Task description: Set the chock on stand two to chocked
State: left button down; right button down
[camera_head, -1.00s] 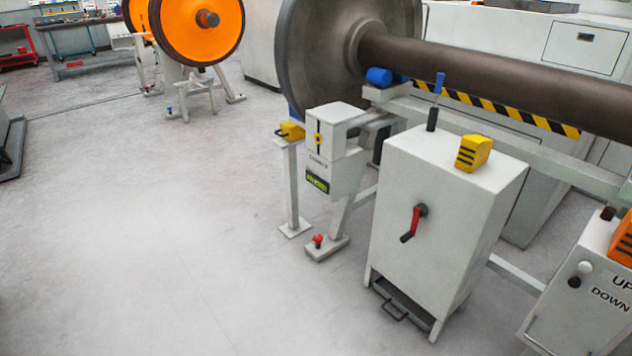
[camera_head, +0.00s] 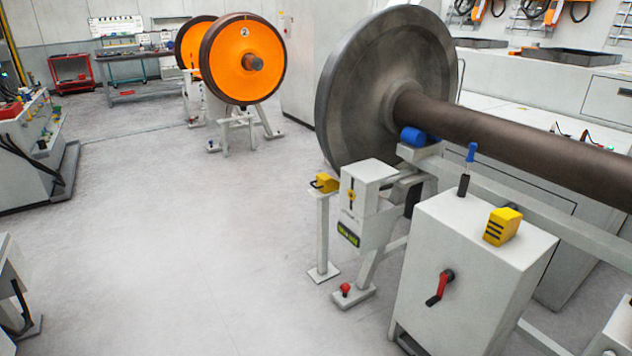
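An orange wheel (camera_head: 228,66) with a dark rim and a round "2" mark stands upright at the back left. A light grey stand (camera_head: 235,124) with splayed legs is under it. Whether a chock is against this wheel is too small to tell. A yellow chock-like block (camera_head: 325,183) sits on a post beside the near grey stand. Another yellow block with dark stripes (camera_head: 502,226) lies on top of a white cabinet. Neither of my grippers is in view.
A large grey wheel (camera_head: 345,85) with a brown axle (camera_head: 500,135) occupies the right. Grey benches (camera_head: 35,150) stand at left. Open floor (camera_head: 190,240) runs through the middle toward the orange wheel.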

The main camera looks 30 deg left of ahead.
aim_at(326, 184)
jog(key=i+j, duration=0.25)
jog(key=j, duration=0.15)
jog(key=i+j+z, duration=0.1)
jog(key=i+j, duration=0.15)
jog(key=j, duration=0.15)
jog(key=i+j, duration=0.25)
jog(key=j, duration=0.15)
jog(key=i+j, duration=0.25)
jog(key=j, duration=0.15)
jog(key=i+j+z, duration=0.1)
jog(key=i+j, duration=0.15)
jog(key=j, duration=0.15)
jog(key=i+j, duration=0.25)
jog(key=j, duration=0.15)
jog(key=i+j+z, duration=0.1)
jog(key=j, duration=0.35)
jog(key=i+j, duration=0.35)
jog(key=j+z, duration=0.05)
jog(key=j, duration=0.05)
